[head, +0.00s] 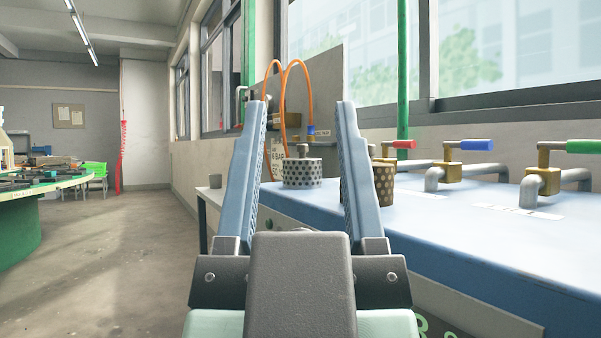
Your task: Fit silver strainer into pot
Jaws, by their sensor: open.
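The silver strainer (302,175) is a perforated metal cylinder with a small knob on top. It stands upright on the blue bench top, seen between my fingers. My gripper (301,105) is open and empty, with its two blue fingers spread apart in the foreground. The strainer appears beyond the fingers; the exact distance is hard to tell. A darker, bronze-coloured perforated cylinder (384,186) stands to the right, partly hidden by my right finger.
The blue bench (460,225) runs along the window wall. Taps with red (400,144), blue (477,144) and green (583,146) handles stand on the right. An orange hose (310,90) loops behind the strainer. A green round table (22,230) is at left; the floor between is clear.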

